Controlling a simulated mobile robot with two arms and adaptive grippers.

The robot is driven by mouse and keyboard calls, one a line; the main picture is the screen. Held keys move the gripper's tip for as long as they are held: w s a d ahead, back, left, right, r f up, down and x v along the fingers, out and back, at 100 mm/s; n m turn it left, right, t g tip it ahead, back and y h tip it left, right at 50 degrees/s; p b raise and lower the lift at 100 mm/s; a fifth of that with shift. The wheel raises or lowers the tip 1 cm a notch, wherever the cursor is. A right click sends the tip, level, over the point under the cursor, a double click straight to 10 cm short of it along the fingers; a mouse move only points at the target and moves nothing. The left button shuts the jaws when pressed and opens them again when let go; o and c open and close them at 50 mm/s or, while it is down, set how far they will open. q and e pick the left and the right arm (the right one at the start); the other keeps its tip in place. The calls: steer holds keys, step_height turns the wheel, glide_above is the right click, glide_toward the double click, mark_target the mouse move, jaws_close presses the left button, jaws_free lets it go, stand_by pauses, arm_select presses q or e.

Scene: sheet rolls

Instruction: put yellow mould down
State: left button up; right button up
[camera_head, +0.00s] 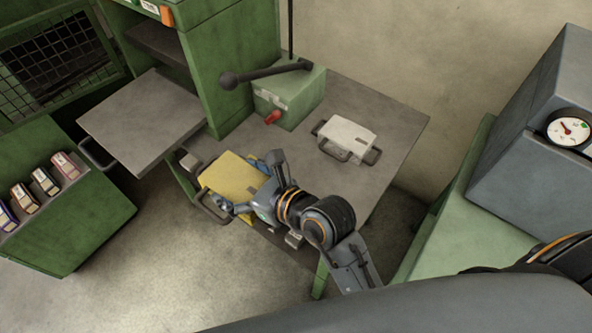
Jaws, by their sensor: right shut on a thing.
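The yellow mould (230,174) is a flat block with a dark wire handle at its left side. It is at the front left of the grey table, over or on the table's edge; I cannot tell whether it touches the top. My right gripper (244,184) is shut on the yellow mould at its right side, and its fingers hide part of it. My left gripper is not in view.
A white mould (350,137) with dark handles lies on the grey table (396,124). A green lever press (290,95) stands at the back. A grey shelf plate (146,117) juts out at left. A grey machine with a gauge (568,128) is at right.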

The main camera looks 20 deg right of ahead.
steer(key=shift+w+d+r, duration=0.1)
steer(key=shift+d+r, duration=0.05)
steer(key=d+f, duration=0.2)
steer(key=d, duration=0.2)
steer(key=w+d+f, duration=0.1)
steer(key=d+f, duration=0.2)
steer(key=d, duration=0.1)
steer(key=w+d+f, duration=0.1)
steer(key=d+f, duration=0.2)
steer(key=d, duration=0.1)
steer(key=shift+d+f, duration=0.2)
steer(key=shift+f, duration=0.05)
steer(key=shift+w+d+f, duration=0.1)
steer(key=shift+d+f, duration=0.1)
steer(key=shift+f, duration=0.05)
steer(key=f, duration=0.2)
steer(key=shift+d+f+b, duration=0.4)
steer(key=shift+f, duration=0.5)
steer(key=shift+f, duration=0.1)
steer(key=o, duration=1.7)
steer(key=shift+f, duration=0.25)
steer(key=shift+c, duration=0.2)
